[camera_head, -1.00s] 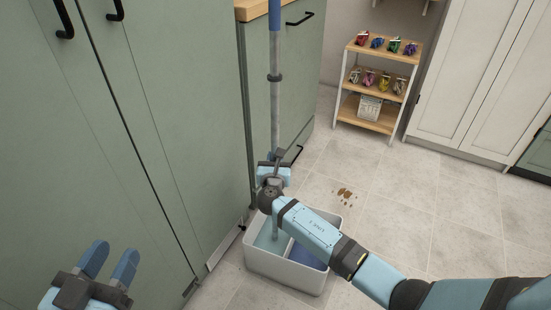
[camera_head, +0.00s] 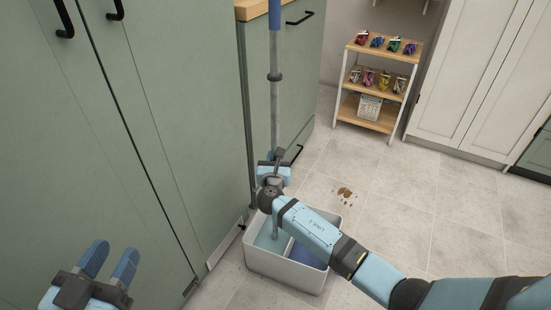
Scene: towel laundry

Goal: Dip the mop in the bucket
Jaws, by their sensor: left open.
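The mop (camera_head: 275,115) stands nearly upright, with a grey pole, a dark collar and a blue upper end cut off by the top of the view. Its lower end goes down into the white bucket (camera_head: 283,271), which has two parts, one pale teal and one blue inside. The mop head is hidden. My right gripper (camera_head: 274,172) is at the pole, just above the bucket; its fingers are largely hidden by its own wrist, so I cannot tell whether it is shut. My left gripper (camera_head: 109,262) is open and empty at the lower left, away from the mop.
Green cabinets (camera_head: 150,120) stand close on the left, beside the bucket. A brown spill (camera_head: 344,193) lies on the tiled floor behind the bucket. A small shelf rack (camera_head: 372,85) with colourful items stands at the back, by white cabinets (camera_head: 470,75). The floor at right is clear.

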